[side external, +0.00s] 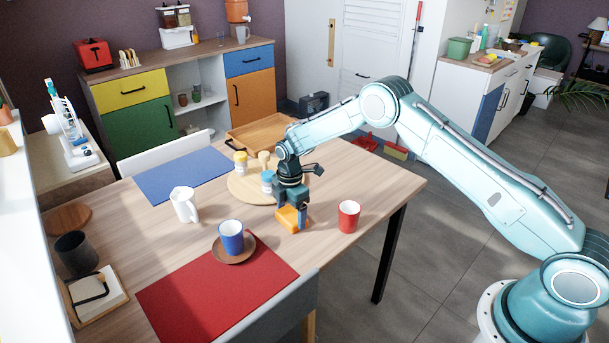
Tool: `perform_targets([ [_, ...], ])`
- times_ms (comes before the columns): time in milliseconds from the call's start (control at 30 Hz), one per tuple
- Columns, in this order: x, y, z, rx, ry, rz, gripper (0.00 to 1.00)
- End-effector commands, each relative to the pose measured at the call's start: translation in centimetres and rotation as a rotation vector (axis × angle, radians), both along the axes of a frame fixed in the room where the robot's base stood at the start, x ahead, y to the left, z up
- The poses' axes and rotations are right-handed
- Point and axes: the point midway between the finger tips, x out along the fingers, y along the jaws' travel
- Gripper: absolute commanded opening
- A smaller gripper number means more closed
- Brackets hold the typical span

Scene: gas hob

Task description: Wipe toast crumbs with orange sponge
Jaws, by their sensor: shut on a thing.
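My gripper (292,211) points down over the wooden table (330,265). It is shut on an orange sponge (290,219), which is at or just above the table top. I cannot tell whether the sponge touches the wood. The sponge lies between the red cup and the blue cup. No toast crumbs can be made out at this size; any under the sponge or gripper are hidden.
A red cup (348,216) stands close right. A blue cup (231,237) on a brown saucer (236,255) stands left, by a red placemat (205,299). A round board (240,189) with jars is behind. A white mug (184,204) stands further left. Bare wood lies in front.

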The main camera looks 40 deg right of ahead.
Motion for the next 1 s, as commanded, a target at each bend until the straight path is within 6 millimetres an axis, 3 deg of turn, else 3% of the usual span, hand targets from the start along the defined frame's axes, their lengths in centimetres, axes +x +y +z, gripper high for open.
perform_targets([
  [200, 1.1, 0.0, 0.3, 0.0, 0.0, 0.0, 0.59],
  [267, 1.2, 0.0, 2.0, 0.001, -0.005, 0.0, 0.59],
  [1000, 1.1, 0.0, 7.9, 0.0, -0.002, 0.0, 0.59],
])
